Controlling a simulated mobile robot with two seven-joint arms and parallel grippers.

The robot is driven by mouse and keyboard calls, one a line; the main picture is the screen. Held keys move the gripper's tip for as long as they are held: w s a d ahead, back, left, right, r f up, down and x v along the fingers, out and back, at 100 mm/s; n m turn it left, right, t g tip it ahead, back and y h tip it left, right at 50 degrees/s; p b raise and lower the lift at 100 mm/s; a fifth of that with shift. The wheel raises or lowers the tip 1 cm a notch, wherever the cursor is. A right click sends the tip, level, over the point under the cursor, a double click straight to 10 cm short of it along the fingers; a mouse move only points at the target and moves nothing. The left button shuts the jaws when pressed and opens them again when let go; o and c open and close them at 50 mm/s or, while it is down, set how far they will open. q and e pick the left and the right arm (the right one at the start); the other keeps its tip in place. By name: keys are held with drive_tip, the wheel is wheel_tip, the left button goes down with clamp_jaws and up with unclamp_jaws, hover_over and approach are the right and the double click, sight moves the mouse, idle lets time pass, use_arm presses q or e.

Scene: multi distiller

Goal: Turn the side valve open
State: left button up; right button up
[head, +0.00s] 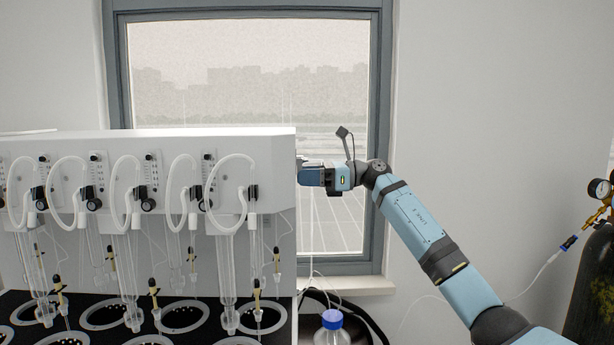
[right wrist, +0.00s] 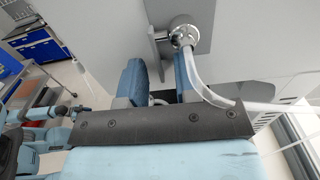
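The side valve (right wrist: 184,34) is a round metallic fitting on a grey plate, with a clear tube running from it, in the right wrist view. A flat grey lever (right wrist: 157,48) stands beside it. My right gripper (right wrist: 158,78) has two blue fingers apart, with a gap between them. Their tips are close to the lever and the fitting; I cannot tell whether they touch. In the head view my right gripper (head: 304,175) is at the right side of the white distiller (head: 240,145), and the valve is hidden there.
Glass tubes and white hoses hang along the distiller's front above black round wells. A blue-capped bottle (head: 332,322) stands below my right gripper. A gas cylinder (head: 592,285) with a gauge is at the far right. A window is behind.

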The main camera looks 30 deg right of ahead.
drive_tip(key=shift+c, duration=0.3)
clamp_jaws()
use_arm(q)
drive_tip(key=shift+r, duration=0.1)
